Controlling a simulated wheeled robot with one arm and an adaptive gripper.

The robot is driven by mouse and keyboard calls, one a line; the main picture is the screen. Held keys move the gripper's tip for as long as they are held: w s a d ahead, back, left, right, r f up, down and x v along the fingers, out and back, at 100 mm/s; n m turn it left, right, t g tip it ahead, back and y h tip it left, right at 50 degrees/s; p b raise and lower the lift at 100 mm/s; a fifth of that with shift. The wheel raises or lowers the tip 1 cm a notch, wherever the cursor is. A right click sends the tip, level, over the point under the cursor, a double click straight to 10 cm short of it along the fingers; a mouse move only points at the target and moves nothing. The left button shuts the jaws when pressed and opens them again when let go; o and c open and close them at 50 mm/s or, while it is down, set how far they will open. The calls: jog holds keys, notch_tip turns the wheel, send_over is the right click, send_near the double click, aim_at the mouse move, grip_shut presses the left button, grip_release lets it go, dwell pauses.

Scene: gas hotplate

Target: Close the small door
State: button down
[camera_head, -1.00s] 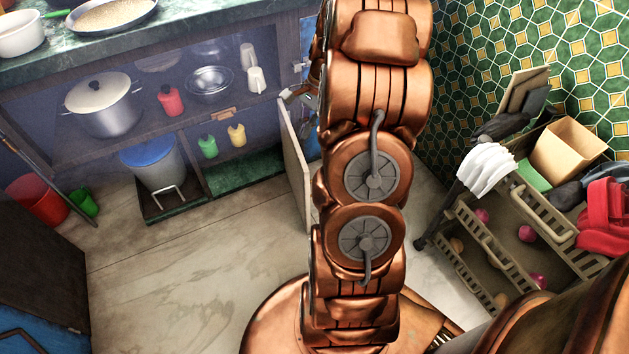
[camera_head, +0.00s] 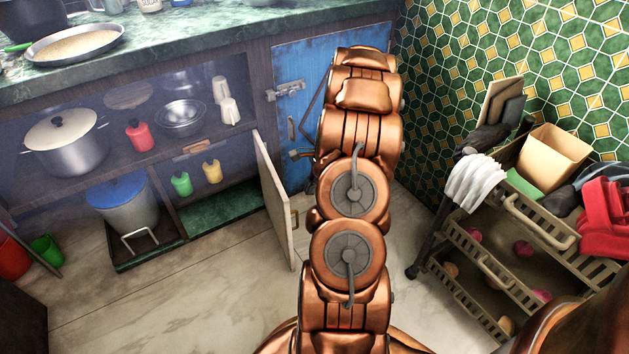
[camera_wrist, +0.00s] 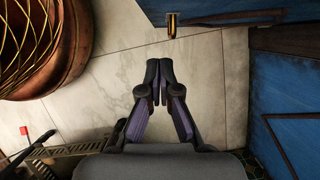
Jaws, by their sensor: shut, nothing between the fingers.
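The small door (camera_head: 273,198) stands open at the right end of the lower cabinet, its pale inner side facing left in the head view. A small brass knob (camera_head: 294,218) shows near its free edge. In the wrist view, the door's dark blue edge (camera_wrist: 215,14) crosses the top, with the brass knob (camera_wrist: 172,25) sticking out below it. My gripper (camera_wrist: 159,68) is shut and empty, its fingertips a little below the knob in that picture and apart from it, with floor behind. In the head view my arm hides the gripper.
A blue cabinet door (camera_head: 300,85) with a latch is right of the open shelves; blue panelling also fills the wrist view's right side. A bin (camera_head: 122,205) stands in the lower compartment. A loaded rack cart (camera_head: 500,260) stands at right. Floor (camera_head: 190,290) before the cabinet is clear.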

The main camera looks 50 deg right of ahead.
aim_at(279, 201)
jog(key=w+a+f+b, duration=0.2)
jog(key=a+f, duration=0.1)
jog(key=a, duration=0.1)
jog(key=shift+w+a+f, duration=0.15)
jog(key=shift+w+a, duration=0.1)
jog(key=shift+a, duration=0.15)
jog(key=shift+a, duration=0.1)
